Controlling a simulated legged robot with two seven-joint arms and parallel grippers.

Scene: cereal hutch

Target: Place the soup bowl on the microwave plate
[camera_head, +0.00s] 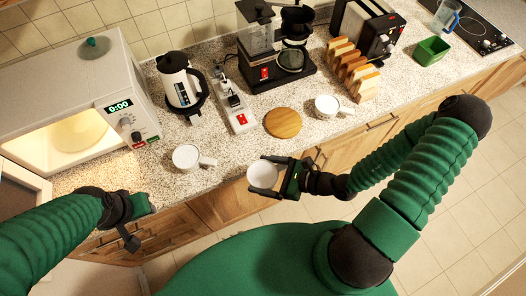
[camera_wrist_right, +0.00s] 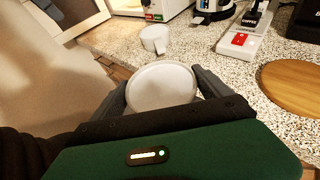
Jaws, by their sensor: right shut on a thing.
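A white soup bowl (camera_head: 263,176) is held between the fingers of my right gripper (camera_head: 270,177), in front of the counter edge. In the right wrist view the bowl (camera_wrist_right: 162,87) sits upright between the two dark fingers. The microwave (camera_head: 88,95) stands at the left with its door open and its inside lit. The round microwave plate (camera_head: 78,137) shows partly inside. My left gripper (camera_head: 130,211) is near the microwave's front, by the counter edge; its finger opening is unclear.
A white cup (camera_head: 187,158) stands on the counter between the bowl and the microwave. A kettle (camera_head: 181,84), a power strip (camera_head: 235,105), a round wooden board (camera_head: 283,123) and another white cup (camera_head: 328,106) stand farther back. The open microwave door (camera_head: 22,186) juts out at the left.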

